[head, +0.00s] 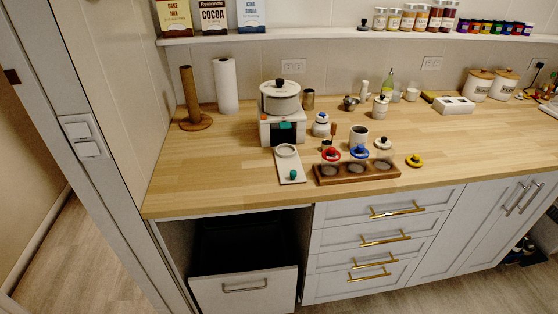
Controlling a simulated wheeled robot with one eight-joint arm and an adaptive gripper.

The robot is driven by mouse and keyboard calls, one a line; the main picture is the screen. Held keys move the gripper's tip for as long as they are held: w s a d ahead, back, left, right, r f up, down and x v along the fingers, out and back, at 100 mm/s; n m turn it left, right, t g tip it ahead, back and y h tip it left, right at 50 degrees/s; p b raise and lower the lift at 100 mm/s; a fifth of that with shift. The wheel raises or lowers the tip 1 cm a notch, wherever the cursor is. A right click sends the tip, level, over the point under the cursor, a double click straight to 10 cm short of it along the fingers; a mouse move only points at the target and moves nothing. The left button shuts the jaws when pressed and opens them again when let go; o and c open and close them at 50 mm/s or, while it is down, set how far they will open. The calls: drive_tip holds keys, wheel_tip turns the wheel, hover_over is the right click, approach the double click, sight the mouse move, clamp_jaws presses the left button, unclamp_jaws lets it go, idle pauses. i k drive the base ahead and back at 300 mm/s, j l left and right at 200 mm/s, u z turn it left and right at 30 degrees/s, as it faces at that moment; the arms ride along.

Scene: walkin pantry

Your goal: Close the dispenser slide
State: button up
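The dispenser (270,130) is a white box on the wooden counter with a dark front opening and a teal piece on its front. A lidded white pot-like container (280,97) sits on top of it. A flat white slide (289,161) extends from the dispenser's base toward the counter's front edge. The slide has a round cup or ring near the dispenser and a green knob (293,175) at its front end. My gripper is not in view.
Small jars and a mug (359,136) stand right of the dispenser. The counter left of the slide is clear. A lower bin drawer (245,289) is pulled open.

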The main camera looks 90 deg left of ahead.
sight(288, 163)
drive_tip(key=u, duration=2.9)
